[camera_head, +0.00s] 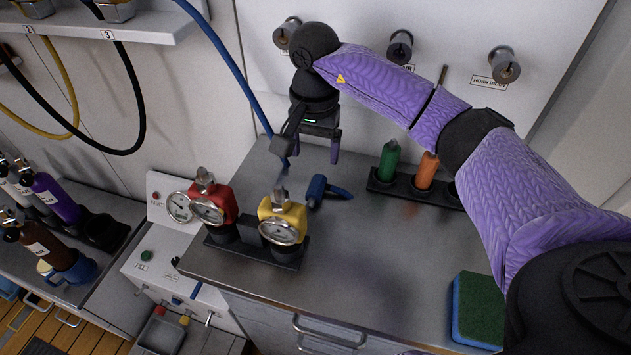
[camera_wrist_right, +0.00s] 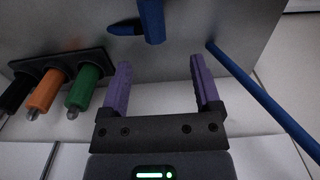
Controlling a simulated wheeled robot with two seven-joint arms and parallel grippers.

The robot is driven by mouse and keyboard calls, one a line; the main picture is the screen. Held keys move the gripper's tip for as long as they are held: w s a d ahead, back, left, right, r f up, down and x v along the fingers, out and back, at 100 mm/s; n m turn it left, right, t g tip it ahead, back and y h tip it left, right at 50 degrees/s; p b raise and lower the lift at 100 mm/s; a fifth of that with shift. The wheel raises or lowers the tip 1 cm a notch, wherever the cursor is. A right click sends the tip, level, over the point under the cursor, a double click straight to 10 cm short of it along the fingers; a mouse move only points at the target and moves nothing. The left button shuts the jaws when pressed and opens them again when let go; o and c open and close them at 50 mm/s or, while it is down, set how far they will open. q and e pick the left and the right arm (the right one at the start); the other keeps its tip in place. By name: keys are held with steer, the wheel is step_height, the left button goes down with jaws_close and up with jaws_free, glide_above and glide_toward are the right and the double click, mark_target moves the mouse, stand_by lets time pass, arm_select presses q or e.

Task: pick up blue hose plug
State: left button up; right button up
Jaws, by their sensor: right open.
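The blue hose plug (camera_head: 317,190) lies on the grey metal counter, just behind and right of the yellow-capped gauge. In the right wrist view the blue plug (camera_wrist_right: 151,20) is at the top, ahead of the fingertips and roughly between them. My right gripper (camera_head: 313,152) points down above the counter, behind the plug and apart from it. In the right wrist view the purple fingers of my right gripper (camera_wrist_right: 160,70) are spread with nothing between them. A blue hose (camera_head: 228,62) hangs down and passes behind the gripper. My left gripper is not in view.
A red-capped gauge (camera_head: 210,205) and a yellow-capped gauge (camera_head: 282,222) stand in front of the plug. A rack holds green (camera_head: 390,160) and orange (camera_head: 427,170) plugs to the right. A sponge (camera_head: 478,310) lies at front right. The counter's middle (camera_head: 370,260) is clear.

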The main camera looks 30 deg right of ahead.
mark_target(318, 180)
steer(key=f, duration=0.2)
steer(key=f+b, duration=0.1)
steer(key=f, duration=0.3)
steer(key=shift+s+d+f, duration=0.1)
steer(key=shift+s+f, duration=0.1)
steer(key=shift+s, duration=0.2)
steer(key=shift+f, duration=0.4)
steer(key=c, duration=0.8)
steer(key=shift+c, duration=1.3)
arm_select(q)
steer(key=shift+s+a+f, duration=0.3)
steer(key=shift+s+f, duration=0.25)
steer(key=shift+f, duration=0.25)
arm_select(e)
jaws_close()
